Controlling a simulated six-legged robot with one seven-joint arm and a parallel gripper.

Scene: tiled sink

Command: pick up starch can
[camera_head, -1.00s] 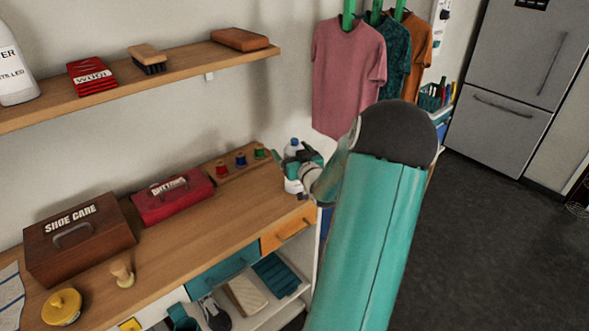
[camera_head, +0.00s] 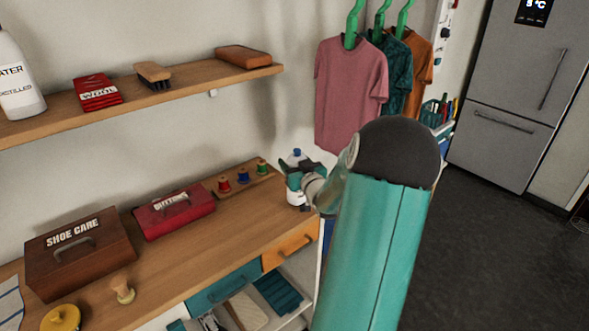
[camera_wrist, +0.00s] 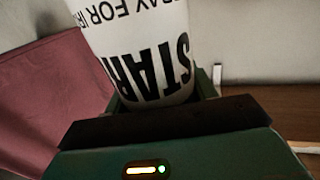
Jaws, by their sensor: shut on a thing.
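The starch can is white with a blue top and stands at the right end of the wooden counter in the head view (camera_head: 297,156). In the wrist view the can (camera_wrist: 142,40) fills the upper middle, with black "STAR" lettering upside down. My gripper (camera_head: 296,176) is around the can's body, and its dark fingers (camera_wrist: 160,105) press on both sides of it. The gripper is shut on the can. The can's lower part shows just below the gripper; I cannot tell whether its base touches the counter.
A rack of thread spools (camera_head: 242,176), a red button box (camera_head: 172,212) and a brown shoe care box (camera_head: 78,252) stand left of the can. A wall shelf (camera_head: 190,90) runs above. A pink shirt (camera_head: 350,95) hangs behind, close to my arm.

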